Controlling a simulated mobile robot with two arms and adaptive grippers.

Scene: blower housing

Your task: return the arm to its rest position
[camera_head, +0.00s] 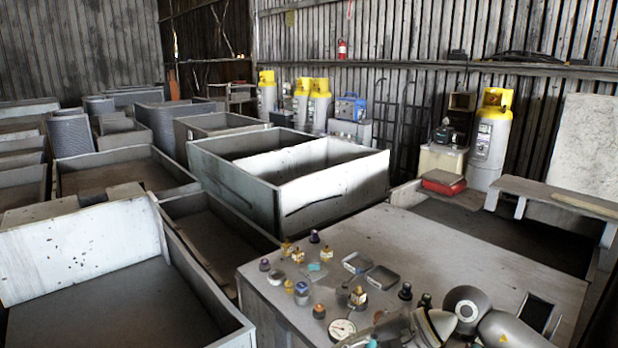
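My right arm (467,305) comes in at the bottom right, low over the front of the grey table (450,250). Its rounded grey links are bent, and a pale cone-shaped part (434,326) points up. Grey parts beside it reach left toward the bottom edge and may belong to my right gripper. Its fingertips cannot be made out, so I cannot tell whether it is open or holds anything. My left arm and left gripper are not in view.
Several small knobs and bottles, two small trays (381,277) and a round gauge (342,328) lie on the table's front left, close to my arm. The table's back half is clear. Large open bins (330,190) stand to the left. Yellow-topped cylinders (490,140) stand behind.

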